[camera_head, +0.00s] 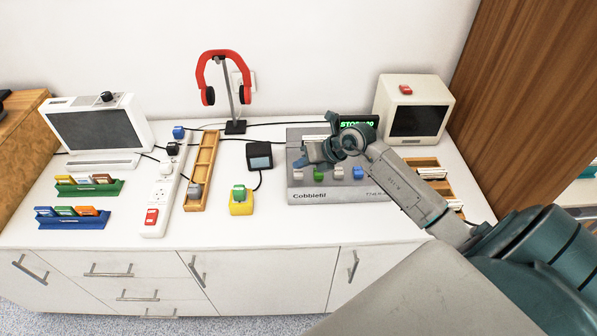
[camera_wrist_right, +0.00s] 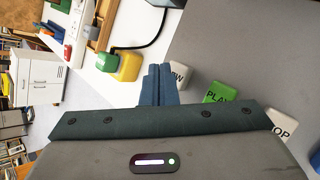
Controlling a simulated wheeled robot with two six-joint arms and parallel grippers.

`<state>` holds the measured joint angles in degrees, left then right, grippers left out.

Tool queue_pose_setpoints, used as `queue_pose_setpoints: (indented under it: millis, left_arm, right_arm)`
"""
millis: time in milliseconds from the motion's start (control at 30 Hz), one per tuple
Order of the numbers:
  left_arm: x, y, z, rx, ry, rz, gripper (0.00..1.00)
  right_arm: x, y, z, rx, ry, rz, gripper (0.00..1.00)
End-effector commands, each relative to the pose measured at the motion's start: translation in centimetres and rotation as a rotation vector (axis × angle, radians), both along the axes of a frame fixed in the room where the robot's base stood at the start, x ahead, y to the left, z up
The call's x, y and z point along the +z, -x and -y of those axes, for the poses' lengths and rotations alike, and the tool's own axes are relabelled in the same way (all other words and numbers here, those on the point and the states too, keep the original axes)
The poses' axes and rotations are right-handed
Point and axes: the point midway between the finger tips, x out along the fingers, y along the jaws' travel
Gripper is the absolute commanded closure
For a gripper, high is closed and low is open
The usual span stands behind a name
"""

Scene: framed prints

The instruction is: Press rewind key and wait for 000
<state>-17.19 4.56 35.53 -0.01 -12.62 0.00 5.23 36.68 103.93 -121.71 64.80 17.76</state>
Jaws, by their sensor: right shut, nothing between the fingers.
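The grey Cobblefil deck (camera_head: 306,195) stands on the white counter with a row of keys. The whitish rewind key (camera_head: 298,174) is at the row's left end; in the right wrist view only a "W" shows on it (camera_wrist_right: 181,74). The green PLAY key (camera_head: 318,174), a white STOP key (camera_head: 338,173) and a blue key (camera_head: 358,173) follow. My right gripper (camera_head: 300,162) is shut and empty, its tips close beside the rewind key; I cannot tell whether they touch it. The green-lit display (camera_head: 357,125) reads "STOP" and partly hidden digits. My left gripper is out of view.
A yellow block with a green button (camera_head: 241,207) and a wooden tray (camera_head: 208,150) stand left of the deck. Red headphones (camera_head: 202,72) hang on a stand behind. A cream monitor (camera_head: 386,92) and another wooden tray (camera_head: 445,188) are at right.

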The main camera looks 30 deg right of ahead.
Motion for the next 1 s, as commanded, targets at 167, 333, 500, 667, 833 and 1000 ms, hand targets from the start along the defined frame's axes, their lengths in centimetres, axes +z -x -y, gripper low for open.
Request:
queue_pose_setpoints:
  millis: [167, 333, 500, 667, 833, 1000]
  left_arm:
    - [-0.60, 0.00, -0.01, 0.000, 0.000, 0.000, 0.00]
    - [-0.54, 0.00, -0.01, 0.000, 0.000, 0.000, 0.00]
    - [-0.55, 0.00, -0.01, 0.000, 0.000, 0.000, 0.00]
    - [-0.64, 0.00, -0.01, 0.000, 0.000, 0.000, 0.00]
    - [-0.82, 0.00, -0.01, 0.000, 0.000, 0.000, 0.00]
    - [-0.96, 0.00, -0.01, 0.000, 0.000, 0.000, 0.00]
  right_arm:
    - [-0.78, 0.01, -0.01, 0.000, 0.000, 0.000, 1.00]
    - [-0.74, 0.01, -0.01, 0.000, 0.000, 0.000, 1.00]
    - [-0.74, 0.01, -0.01, 0.000, 0.000, 0.000, 1.00]
    - [-0.86, 0.01, -0.01, 0.000, 0.000, 0.000, 1.00]
    - [-1.09, 0.02, 0.00, 0.000, 0.000, 0.000, 1.00]
    - [-1.30, 0.01, -0.01, 0.000, 0.000, 0.000, 1.00]
